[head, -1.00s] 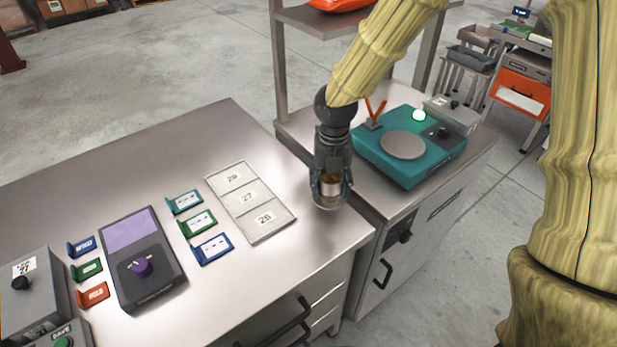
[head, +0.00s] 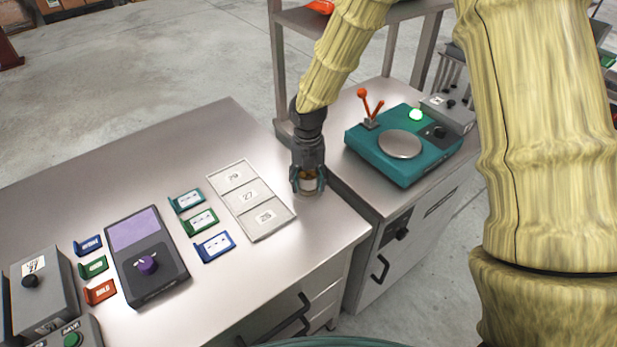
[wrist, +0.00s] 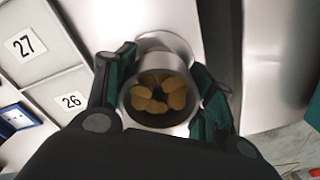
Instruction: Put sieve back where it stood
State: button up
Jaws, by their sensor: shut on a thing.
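My gripper (head: 308,184) is shut on the sieve, a small round metal cup (wrist: 158,103), at the right edge of the numbered tray. In the wrist view the two fingers press on either side of the cup. Brown rounded pieces lie inside it. In the head view the fingers hide most of the sieve (head: 308,186). It is upright, at or just above the steel table (head: 323,222); I cannot tell whether it touches. The tray (head: 264,236) has compartments 29, 27 and 26, which look empty.
A teal device with a round plate (head: 400,145) and an orange lever (head: 367,104) stands on the cabinet at right. A dark device with a purple knob (head: 148,265) and several small coloured tags lie left of the tray. The table's right front is clear.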

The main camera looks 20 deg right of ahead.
aim_at(308, 173)
jog(key=shift+f, duration=0.1)
jog(key=o, duration=1.3)
jog(key=shift+o, duration=0.2)
notch_tip(308, 173, up, 12)
jog(key=shift+r+b, duration=0.15)
jog(key=shift+b, duration=0.65)
